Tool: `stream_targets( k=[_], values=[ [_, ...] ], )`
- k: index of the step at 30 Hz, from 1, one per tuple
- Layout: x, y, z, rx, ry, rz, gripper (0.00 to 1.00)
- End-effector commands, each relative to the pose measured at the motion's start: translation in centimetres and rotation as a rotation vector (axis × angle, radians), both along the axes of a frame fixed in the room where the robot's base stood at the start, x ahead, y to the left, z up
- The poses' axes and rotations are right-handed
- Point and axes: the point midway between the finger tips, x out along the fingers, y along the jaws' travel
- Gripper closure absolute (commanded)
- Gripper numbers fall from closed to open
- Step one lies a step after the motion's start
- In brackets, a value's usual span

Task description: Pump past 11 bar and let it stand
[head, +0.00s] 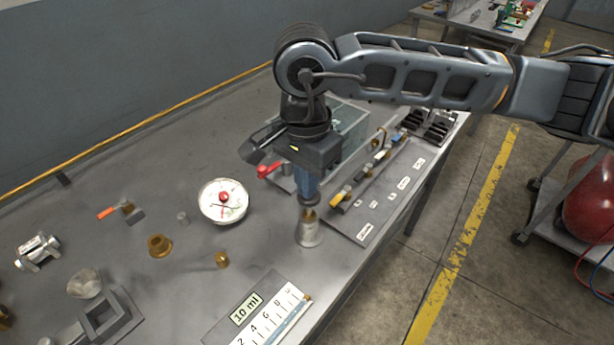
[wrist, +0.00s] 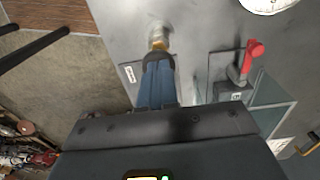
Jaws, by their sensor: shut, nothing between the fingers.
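My gripper (head: 309,203) points straight down with its blue fingers shut and empty. Its tips are at or just above the brass top of a small silver cylinder (head: 309,232), which looks like the pump; I cannot tell whether they touch. In the wrist view the shut fingers (wrist: 157,62) hide part of the cylinder (wrist: 157,30). A round white gauge (head: 223,212) with a red centre lies left of the gripper; its reading is too small to tell. A red lever (head: 267,170) stands behind the gripper, beside a clear-walled box (head: 350,122); the lever also shows in the wrist view (wrist: 251,52).
A grey labelled board (head: 365,228) with small parts lies right of the cylinder. A "10 ml" card (head: 247,307) lies in front. Brass pieces (head: 159,245) and metal fittings (head: 38,250) stand at left. The table's right edge is close to the cylinder.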

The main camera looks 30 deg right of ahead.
Motion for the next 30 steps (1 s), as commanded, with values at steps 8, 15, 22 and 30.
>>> stream_targets(
  k=[8,15,22,30],
  values=[
    [0.0,0.0,0.0,0.0,0.0,0.0,1.0],
    [0.0,0.0,-1.4,-0.001,-0.001,0.002,1.0],
    [0.0,0.0,-3.5,-0.002,-0.001,0.002,1.0],
    [-0.1,0.1,-3.8,0.0,0.004,0.001,1.0]
  ],
)
